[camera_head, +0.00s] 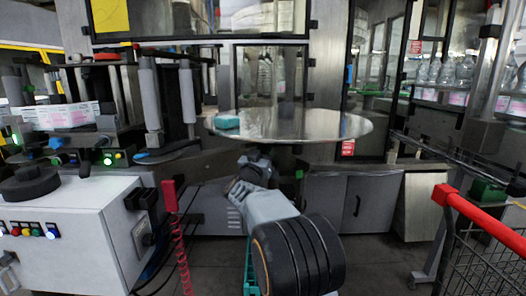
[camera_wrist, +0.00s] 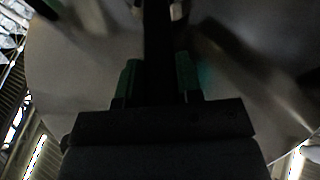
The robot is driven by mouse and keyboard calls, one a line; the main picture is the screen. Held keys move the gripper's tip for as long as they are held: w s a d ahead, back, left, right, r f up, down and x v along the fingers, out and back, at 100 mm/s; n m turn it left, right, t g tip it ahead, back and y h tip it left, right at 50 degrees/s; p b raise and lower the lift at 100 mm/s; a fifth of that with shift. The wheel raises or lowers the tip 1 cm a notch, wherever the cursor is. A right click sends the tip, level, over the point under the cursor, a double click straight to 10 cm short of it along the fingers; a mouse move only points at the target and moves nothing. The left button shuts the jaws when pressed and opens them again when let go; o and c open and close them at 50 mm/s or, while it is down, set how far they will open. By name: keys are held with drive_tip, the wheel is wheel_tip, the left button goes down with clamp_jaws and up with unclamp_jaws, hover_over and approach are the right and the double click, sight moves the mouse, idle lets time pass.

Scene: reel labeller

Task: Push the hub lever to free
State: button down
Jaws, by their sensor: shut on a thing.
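A wide round metal disc (camera_head: 290,125) lies flat in the middle of the head view, with a small teal piece on its left part. My gripper is at the far end of my arm, just under the disc's near edge; its fingers are hard to make out there. In the wrist view my gripper (camera_wrist: 158,78) has a green-sided finger on each side of a dark bar (camera_wrist: 157,35) and is shut on it. The bar runs up to the top edge. I cannot tell surely whether it is the hub lever. A pale surface (camera_wrist: 75,75) fills the background.
A white control box (camera_head: 75,235) with lit buttons stands at left, a red handset (camera_head: 169,196) with a coiled cord on its right. A red-handled cart (camera_head: 480,215) is at right. Grey cabinets (camera_head: 335,205) stand behind my arm. Bare floor shows between.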

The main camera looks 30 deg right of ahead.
drive_tip(key=shift+a+r, duration=0.1)
drive_tip(key=shift+r, duration=0.15)
drive_tip(key=c, duration=1.2)
unclamp_jaws()
drive_tip(key=shift+w, duration=0.1)
drive_tip(key=o, duration=0.4)
drive_tip(key=shift+f, duration=0.15)
drive_tip(key=v, duration=1.3)
drive_tip(key=shift+s+a+f, duration=0.2)
drive_tip(key=shift+a+f, duration=0.05)
